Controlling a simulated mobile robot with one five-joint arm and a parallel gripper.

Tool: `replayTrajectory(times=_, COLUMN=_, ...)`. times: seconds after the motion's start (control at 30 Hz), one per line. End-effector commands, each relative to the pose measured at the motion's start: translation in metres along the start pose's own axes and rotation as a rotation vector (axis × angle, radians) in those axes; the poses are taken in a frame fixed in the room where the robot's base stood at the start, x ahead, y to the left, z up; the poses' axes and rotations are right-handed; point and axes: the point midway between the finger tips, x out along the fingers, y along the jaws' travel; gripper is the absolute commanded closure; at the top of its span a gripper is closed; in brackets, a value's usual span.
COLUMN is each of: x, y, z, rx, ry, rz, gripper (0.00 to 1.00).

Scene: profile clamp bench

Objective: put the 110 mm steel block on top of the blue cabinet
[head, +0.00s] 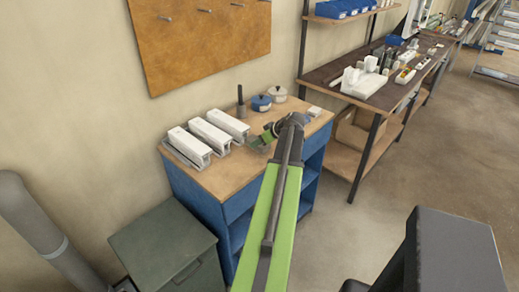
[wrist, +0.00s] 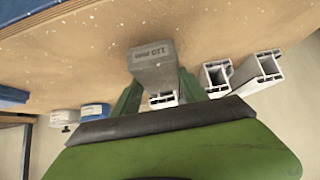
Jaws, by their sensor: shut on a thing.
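The steel block (wrist: 152,60) is grey, with "110 mm" marked on its face, and sits between my gripper's green fingers (wrist: 158,92) in the wrist view. My gripper (head: 262,139) is shut on it and is over the wooden top of the blue cabinet (head: 205,205) in the head view. The block is small and partly hidden by the gripper there. The wooden top (wrist: 80,65) fills much of the wrist view behind the block. I cannot tell whether the block touches the top or hangs just above it.
Several white profiles (head: 210,135) stand at the left of the cabinet top. A dark upright tool (head: 240,108), a blue pot (head: 261,103) and a white pot (head: 278,94) stand along the back. A small white block (head: 314,111) is at the right. A grey-green bin (head: 165,250) stands in front.

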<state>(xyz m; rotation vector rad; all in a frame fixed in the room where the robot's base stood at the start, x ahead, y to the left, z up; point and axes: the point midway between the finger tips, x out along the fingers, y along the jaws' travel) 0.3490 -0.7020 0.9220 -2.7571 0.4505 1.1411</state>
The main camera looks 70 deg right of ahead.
Motion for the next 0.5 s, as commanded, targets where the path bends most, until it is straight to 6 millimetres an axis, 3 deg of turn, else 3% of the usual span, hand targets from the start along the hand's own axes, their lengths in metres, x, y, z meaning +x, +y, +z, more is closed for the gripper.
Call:
replayTrajectory(times=0.03, x=0.0125, y=-0.0001, z=0.0121, rx=0.0, ry=0.001, rz=0.0, gripper=1.0)
replayTrajectory(times=0.1, x=0.0169, y=-0.0001, z=0.0165, rx=0.0, ry=0.001, rz=0.0, gripper=1.0)
replayTrajectory(times=0.47, x=0.0168, y=-0.0005, z=0.016, rx=0.0, ry=0.001, rz=-0.001, gripper=1.0)
replayTrajectory(times=0.5, x=0.0171, y=-0.0005, z=0.0166, rx=-0.001, ry=0.0, rz=-0.001, gripper=0.48)
